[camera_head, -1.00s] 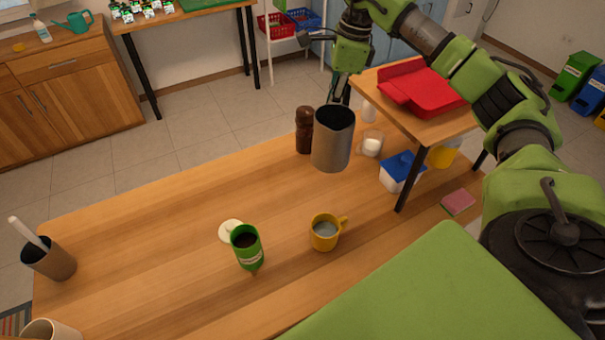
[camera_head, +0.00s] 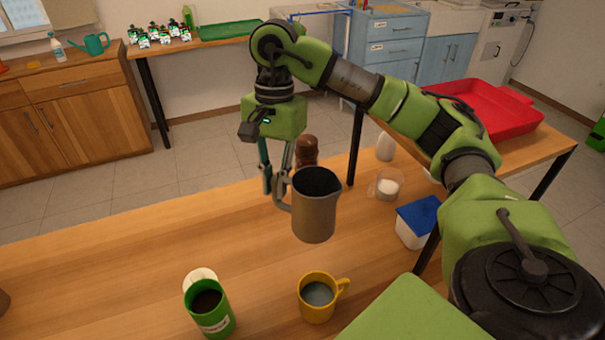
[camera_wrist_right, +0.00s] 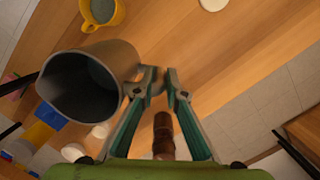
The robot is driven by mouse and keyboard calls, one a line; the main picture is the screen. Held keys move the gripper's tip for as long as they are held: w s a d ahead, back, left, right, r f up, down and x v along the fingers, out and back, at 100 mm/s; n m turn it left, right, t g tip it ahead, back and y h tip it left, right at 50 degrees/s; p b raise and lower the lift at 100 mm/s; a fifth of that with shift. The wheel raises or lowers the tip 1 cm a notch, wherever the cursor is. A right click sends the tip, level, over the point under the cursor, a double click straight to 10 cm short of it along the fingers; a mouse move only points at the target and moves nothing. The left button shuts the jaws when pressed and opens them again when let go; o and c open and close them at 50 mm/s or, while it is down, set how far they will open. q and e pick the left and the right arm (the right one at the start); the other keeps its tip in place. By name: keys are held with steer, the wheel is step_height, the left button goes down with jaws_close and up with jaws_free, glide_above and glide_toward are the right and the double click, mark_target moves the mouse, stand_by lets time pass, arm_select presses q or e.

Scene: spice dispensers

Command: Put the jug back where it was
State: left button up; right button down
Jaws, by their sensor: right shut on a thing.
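The grey metal jug (camera_head: 316,212) hangs upright above the wooden table in the head view. My right gripper (camera_head: 279,192) is shut on its handle, at the jug's left side. In the right wrist view the jug (camera_wrist_right: 120,62) shows its dark open mouth, and the fingertips (camera_wrist_right: 160,88) close at its handle. The jug's base looks clear of the table, but the exact height is hard to tell. My left gripper is not in view.
A yellow mug (camera_head: 317,298) and a green can (camera_head: 210,312) stand at the front of the table. A brown pepper mill (camera_head: 306,150) is close behind the jug. To the right are a small glass (camera_head: 385,186), a white bottle (camera_head: 386,147) and a blue-lidded box (camera_head: 418,222).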

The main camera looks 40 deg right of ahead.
steer(key=w+d+f+p, duration=0.4)
steer(key=w+d+f, duration=0.5)
steer(key=f, duration=0.3)
steer(key=shift+w+d+f, duration=0.15)
steer(key=shift+f, duration=0.1)
steer(key=shift+f, duration=0.2)
steer(key=c, duration=2)
jaws_free()
steer(key=shift+c, duration=0.2)
